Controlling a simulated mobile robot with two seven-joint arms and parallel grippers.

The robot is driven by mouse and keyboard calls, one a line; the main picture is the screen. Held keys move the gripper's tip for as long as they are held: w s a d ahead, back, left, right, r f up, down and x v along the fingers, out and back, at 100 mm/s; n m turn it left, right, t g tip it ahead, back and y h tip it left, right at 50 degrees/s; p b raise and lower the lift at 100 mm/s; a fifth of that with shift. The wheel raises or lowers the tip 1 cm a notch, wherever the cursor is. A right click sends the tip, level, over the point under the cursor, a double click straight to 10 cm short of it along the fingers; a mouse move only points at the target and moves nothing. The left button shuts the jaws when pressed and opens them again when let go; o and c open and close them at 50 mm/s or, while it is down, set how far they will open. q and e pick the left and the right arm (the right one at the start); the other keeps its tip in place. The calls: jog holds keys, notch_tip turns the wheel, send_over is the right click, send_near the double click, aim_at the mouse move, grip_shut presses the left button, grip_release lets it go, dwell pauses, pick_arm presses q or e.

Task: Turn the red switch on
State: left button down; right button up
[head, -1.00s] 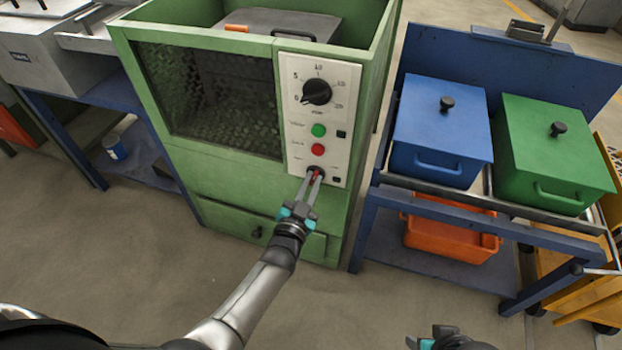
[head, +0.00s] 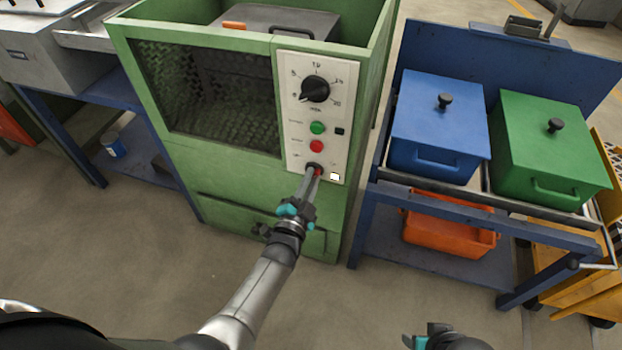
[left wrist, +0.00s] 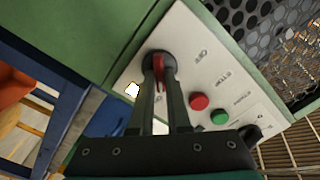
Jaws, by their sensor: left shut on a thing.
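The red switch (left wrist: 158,72) sits on a dark round base at the low end of the white control panel (head: 296,92) of the green furnace cabinet. My left gripper (head: 314,172) is at the switch, its fingers shut on the red lever; it also shows in the left wrist view (left wrist: 160,85).
Above the switch are a red button (head: 316,146), a green button (head: 317,128) and a black dial (head: 315,89). A blue bin (head: 438,120) and a green bin (head: 550,150) stand on a blue cart at right. The floor in front is clear.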

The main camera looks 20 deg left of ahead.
pick_arm(q)
jog(key=c, duration=0.9)
grip_release()
jog(key=s+p, duration=0.1)
jog(key=s, duration=0.4)
jog(key=s+p, duration=0.2)
jog(key=s, duration=0.3)
jog(key=s+p, duration=0.2)
jog(key=s, duration=0.3)
jog(key=shift+s+a, duration=0.15)
jog(key=shift+a, duration=0.1)
pick_arm(e)
jog(key=s+d+f+g, duration=0.1)
jog(key=s+f, duration=0.3)
jog(key=f, duration=0.5)
jog(key=shift+s+d+f, duration=0.15)
jog(key=shift+d+f, duration=0.05)
jog(key=shift+d, duration=0.2)
